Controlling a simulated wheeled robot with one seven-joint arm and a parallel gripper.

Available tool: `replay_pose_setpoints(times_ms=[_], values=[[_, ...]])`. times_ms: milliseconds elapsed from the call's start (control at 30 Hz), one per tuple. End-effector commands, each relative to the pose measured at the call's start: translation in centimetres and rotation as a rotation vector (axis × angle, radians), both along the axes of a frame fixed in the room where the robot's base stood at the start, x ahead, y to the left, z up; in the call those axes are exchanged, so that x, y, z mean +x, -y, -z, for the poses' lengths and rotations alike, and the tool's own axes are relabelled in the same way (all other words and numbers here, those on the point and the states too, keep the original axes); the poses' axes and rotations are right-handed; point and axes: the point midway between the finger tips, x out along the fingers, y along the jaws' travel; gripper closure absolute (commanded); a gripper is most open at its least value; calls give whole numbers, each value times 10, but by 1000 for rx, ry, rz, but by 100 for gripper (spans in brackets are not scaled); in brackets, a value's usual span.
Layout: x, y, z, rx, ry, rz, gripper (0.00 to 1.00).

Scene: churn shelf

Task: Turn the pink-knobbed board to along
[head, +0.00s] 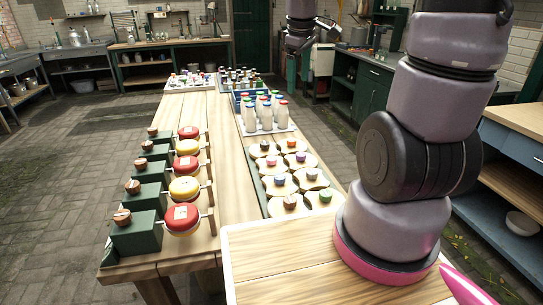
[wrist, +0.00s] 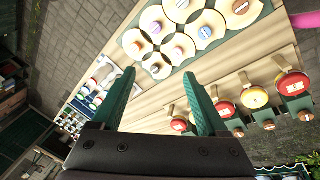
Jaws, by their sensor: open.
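Round pale wooden boards with coloured knobs sit in two columns on a green base on the bench. The pink-knobbed board (head: 262,164) seems to be the second from the far end in the left column; its knob is small and the shade is hard to tell from the purple one beside it. It also shows in the wrist view (wrist: 171,46), above my fingers. My gripper (head: 298,48) hangs past the boards toward the far end of the bench. In the wrist view its green fingers (wrist: 158,75) are wide apart, with nothing between them.
Red and yellow round pieces on green blocks (head: 134,232) line the bench's left side. A blue crate with white bottles (head: 266,116) stands just beyond the boards. Trays of small items (head: 190,82) lie at the far end. A bare wooden strip (head: 229,150) runs between the rows.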

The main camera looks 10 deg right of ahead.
Motion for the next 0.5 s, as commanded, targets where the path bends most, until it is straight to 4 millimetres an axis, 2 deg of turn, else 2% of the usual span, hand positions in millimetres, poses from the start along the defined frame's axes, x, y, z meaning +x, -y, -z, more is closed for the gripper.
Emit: replay_pose_setpoints(times_ms=[33, 200, 500], values=[[9, -2, 16, -20, -35, -74, 23], [34, -14, 64, -76, -123, -359, 23], [62, -41, 146, -81, -220, -819, 23]])
